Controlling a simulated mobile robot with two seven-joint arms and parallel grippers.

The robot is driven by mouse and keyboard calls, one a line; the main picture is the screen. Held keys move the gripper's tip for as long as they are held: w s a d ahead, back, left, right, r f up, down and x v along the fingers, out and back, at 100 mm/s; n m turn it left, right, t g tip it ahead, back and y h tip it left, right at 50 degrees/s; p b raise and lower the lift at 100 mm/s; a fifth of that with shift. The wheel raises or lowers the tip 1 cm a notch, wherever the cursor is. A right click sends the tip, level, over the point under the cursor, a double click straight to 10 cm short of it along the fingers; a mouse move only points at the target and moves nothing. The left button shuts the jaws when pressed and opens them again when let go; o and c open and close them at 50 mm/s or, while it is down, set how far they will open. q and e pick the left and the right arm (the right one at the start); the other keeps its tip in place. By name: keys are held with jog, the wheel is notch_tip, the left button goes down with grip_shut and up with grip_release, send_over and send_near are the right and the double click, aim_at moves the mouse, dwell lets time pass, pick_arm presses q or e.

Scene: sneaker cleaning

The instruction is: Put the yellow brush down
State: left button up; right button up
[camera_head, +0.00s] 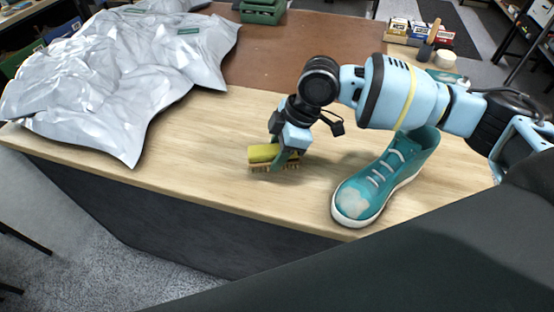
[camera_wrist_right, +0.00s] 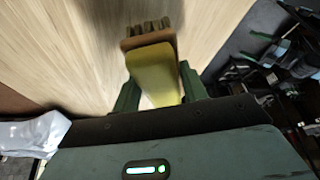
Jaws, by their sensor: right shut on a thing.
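The yellow brush (camera_head: 264,153) has a yellow back, a brown base and bristles facing down in the head view. It is at or just above the wooden table top; I cannot tell if the bristles touch it. My right gripper (camera_head: 284,158) is shut on it from above. In the right wrist view the yellow brush (camera_wrist_right: 153,70) sits between the two dark green fingers of the right gripper (camera_wrist_right: 160,90), bristles pointing away from the palm. My left gripper is not in view.
A teal sneaker (camera_head: 385,178) with a pale patch on its toe stands right of the brush. A crumpled silver-grey bag (camera_head: 110,75) lies on the left. A green crate (camera_head: 262,12) and small boxes (camera_head: 420,35) are at the back. Bare wooden table (camera_head: 215,150) lies left of the brush.

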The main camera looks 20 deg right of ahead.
jog(key=shift+f, duration=1.7)
jog(key=shift+f, duration=0.15)
jog(key=o, duration=0.9)
jog(key=shift+d+r, duration=0.1)
jog(key=shift+r, duration=0.2)
jog(key=v, duration=1.1)
jog(key=shift+d+r, duration=0.15)
jog(key=shift+r, duration=0.15)
jog(key=shift+s+f, duration=0.1)
